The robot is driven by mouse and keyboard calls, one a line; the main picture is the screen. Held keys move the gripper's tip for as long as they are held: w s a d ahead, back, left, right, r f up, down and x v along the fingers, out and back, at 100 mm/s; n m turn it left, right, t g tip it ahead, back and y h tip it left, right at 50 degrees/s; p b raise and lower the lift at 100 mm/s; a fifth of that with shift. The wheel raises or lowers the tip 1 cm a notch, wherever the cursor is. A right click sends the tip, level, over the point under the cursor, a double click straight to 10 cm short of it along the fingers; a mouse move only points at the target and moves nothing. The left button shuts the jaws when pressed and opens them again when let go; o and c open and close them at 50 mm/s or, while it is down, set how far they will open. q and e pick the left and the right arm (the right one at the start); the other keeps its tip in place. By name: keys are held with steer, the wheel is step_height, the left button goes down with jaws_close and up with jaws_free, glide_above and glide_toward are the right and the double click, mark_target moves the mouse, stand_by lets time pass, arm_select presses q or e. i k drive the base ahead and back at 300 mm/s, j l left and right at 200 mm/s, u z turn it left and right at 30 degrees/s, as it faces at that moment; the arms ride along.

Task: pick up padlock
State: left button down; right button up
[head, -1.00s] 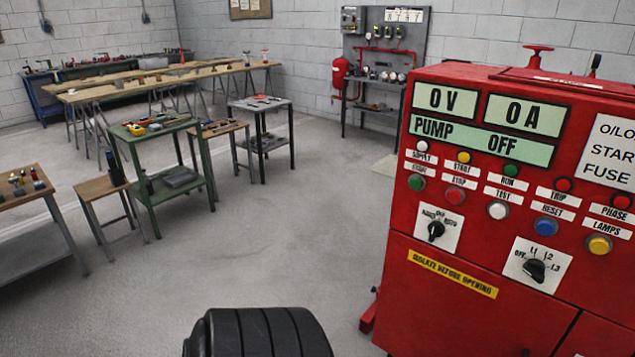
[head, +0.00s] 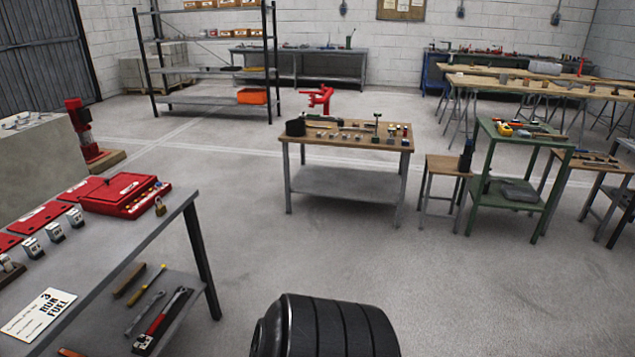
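A small brass-coloured padlock (head: 160,207) is on the near grey table at the left, close to its right edge. It sits just beside the front right corner of a red case. Neither of my grippers shows in the head view. A black ribbed cylindrical part, probably mine, rises at the bottom centre, well to the right of the padlock and apart from it.
The grey table (head: 108,262) also holds the red case (head: 118,194), several small grey blocks and a white card (head: 40,313). Tools lie on its lower shelf. A wooden-topped table (head: 350,146) and a green stand (head: 520,131) are farther back. Open floor lies between.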

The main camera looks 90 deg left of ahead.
mark_target(160, 210)
steer(key=u, duration=3.8)
steer(key=i+l+u, duration=0.15)
steer(key=u, duration=0.3)
steer(key=i+l+u, duration=0.1)
steer(key=u, duration=0.4)
steer(key=i+l+u, duration=0.25)
steer(key=l, duration=0.55)
steer(key=i+l+u, duration=0.1)
steer(key=l+u, duration=0.15)
steer(key=l, duration=0.6)
steer(key=l+u, duration=0.2)
steer(key=l, duration=0.65)
steer(key=i, duration=0.05)
